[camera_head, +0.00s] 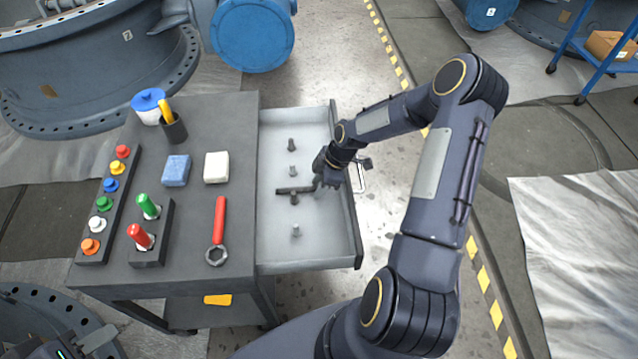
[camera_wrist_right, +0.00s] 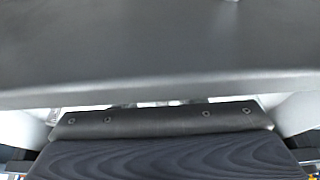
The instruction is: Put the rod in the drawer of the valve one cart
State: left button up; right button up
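The valve one cart (camera_head: 235,120) is grey, and its drawer (camera_head: 275,245) is pulled out to the right. Short dark pegs stand on the light drawer floor, one of them (camera_head: 296,231) near the front. My right gripper (camera_head: 325,182) is low over the drawer's right side. A thin dark bar (camera_head: 285,190) lies level beside it, over a peg; I cannot tell whether it is the rod or a finger. The right wrist view shows a blurred dark surface (camera_wrist_right: 160,50); the fingertips are hidden. A dark part at the lower left corner (camera_head: 90,342) seems to be my left gripper, cut off.
The cart top holds a red wrench (camera_head: 219,225), a blue block (camera_head: 176,170), a white block (camera_head: 216,167), a button strip (camera_head: 108,200), red and green handles in a holder (camera_head: 150,245) and a dark cup (camera_head: 174,130). Large valves stand behind. The floor right of the drawer is clear.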

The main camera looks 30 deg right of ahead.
jog(key=shift+r, duration=0.2)
jog(key=p+v, duration=0.2)
jog(key=v, duration=1)
jog(key=s+a+r+m+h, duration=0.1)
jog(key=s+a+r+m, duration=0.25)
jog(key=r, duration=0.35)
jog(key=s+a+r+m+h, duration=0.1)
jog(key=s+a+r+m, duration=0.15)
jog(key=s+r, duration=0.3)
jog(key=s+a+r+m+t, duration=0.1)
jog(key=s+a+r+m, duration=0.1)
jog(key=s+a+m, duration=0.2)
jog(key=s+a+r+m+t+y, duration=0.1)
jog(key=s+a+r+m+t, duration=0.1)
jog(key=s, duration=0.7)
jog(key=a+r+m, duration=0.1)
jog(key=a+m, duration=0.1)
jog(key=shift+m+t+y, duration=0.3)
jog(key=shift+s+a+r, duration=0.1)
jog(key=shift+a+r, duration=0.05)
jog(key=shift+r, duration=0.05)
